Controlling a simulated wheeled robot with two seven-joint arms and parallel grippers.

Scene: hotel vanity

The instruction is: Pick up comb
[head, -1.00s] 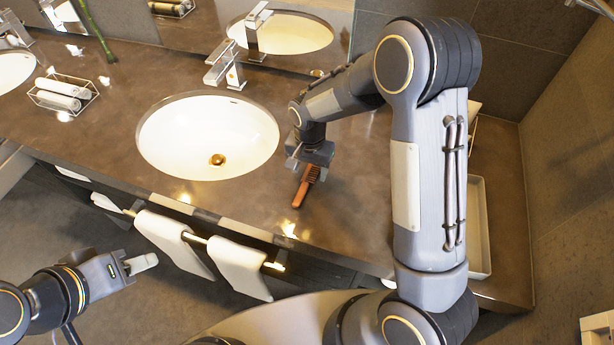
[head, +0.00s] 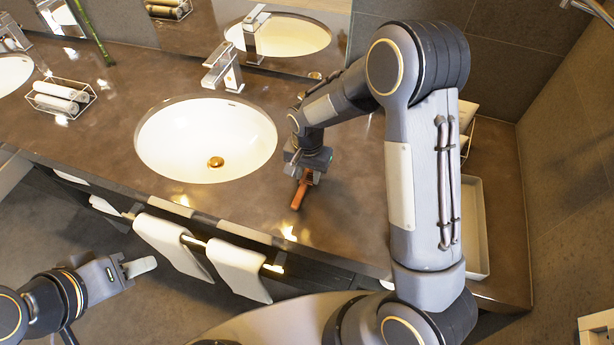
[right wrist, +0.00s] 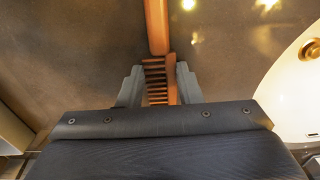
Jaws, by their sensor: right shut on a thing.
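The orange-brown comb (head: 300,194) lies at the counter just right of the sink in the head view. Its handle points toward the counter's front edge. My right gripper (head: 306,174) is over its far end and shut on it. In the right wrist view the comb (right wrist: 157,28) runs up between the two grey fingers of my right gripper (right wrist: 160,88), with its teeth between them. I cannot tell whether the comb is clear of the counter. My left gripper (head: 140,267) is at the lower left, in front of the counter and away from the comb; its jaw gap does not show clearly.
The white sink (head: 207,140) is left of the comb, with a faucet (head: 222,68) behind it. White towels (head: 238,268) hang at the counter front. A wire basket of rolled towels (head: 62,97) stands at the left. A white tray (head: 476,230) is at the right, partly behind my arm.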

